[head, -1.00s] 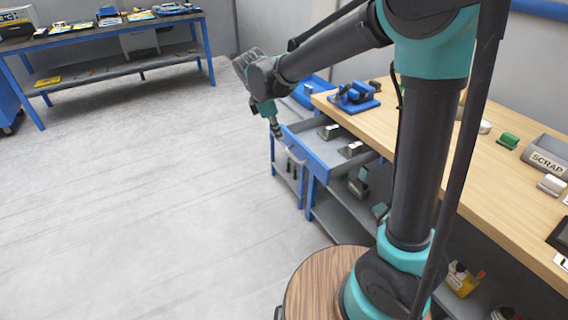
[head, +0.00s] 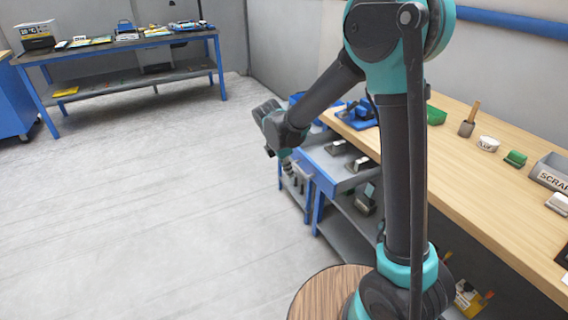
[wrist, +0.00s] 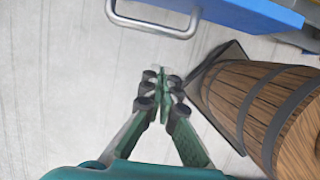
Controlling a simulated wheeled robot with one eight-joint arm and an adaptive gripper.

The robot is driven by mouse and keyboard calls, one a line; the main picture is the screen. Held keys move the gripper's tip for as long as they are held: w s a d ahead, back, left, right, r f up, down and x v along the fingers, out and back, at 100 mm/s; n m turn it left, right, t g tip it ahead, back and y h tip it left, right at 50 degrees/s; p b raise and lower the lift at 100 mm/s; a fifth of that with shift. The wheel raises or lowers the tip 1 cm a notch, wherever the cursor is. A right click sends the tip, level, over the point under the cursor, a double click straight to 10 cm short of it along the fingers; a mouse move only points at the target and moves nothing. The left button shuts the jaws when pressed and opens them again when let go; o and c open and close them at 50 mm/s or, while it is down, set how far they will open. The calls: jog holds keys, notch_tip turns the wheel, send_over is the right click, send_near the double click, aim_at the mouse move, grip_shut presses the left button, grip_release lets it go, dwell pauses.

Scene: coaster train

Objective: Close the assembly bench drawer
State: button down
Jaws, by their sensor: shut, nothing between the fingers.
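The bench drawer is pulled out from under the wooden-topped assembly bench in the head view. Its blue front (head: 317,176) faces the open floor, and its grey tray holds small metal-and-dark parts. My gripper (head: 290,172) hangs just outside the drawer front, fingers pointing down. In the wrist view my gripper (wrist: 162,82) has its fingertips together with nothing between them. The metal drawer handle (wrist: 150,28) and the blue drawer front (wrist: 258,14) lie ahead of the fingertips there, with a visible gap in the picture. The handle is not clear in the head view.
The bench top (head: 470,165) carries a blue fixture, a green bin (head: 435,115) and a scrap bin (head: 550,172). A lower shelf (head: 345,238) runs under the bench. Another blue-framed table (head: 130,72) stands far left. The grey floor (head: 150,210) between is clear.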

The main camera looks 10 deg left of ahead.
jog(key=shift+w+d+f, duration=0.15)
jog(key=shift+w+d, duration=0.35)
jog(key=shift+d, duration=0.2)
jog(key=shift+w+d+f, duration=0.1)
jog(key=shift+w+d, duration=0.35)
jog(key=shift+d, duration=0.2)
send_over(349, 161)
jog(key=s+a, duration=0.1)
jog(key=shift+s+a, duration=0.1)
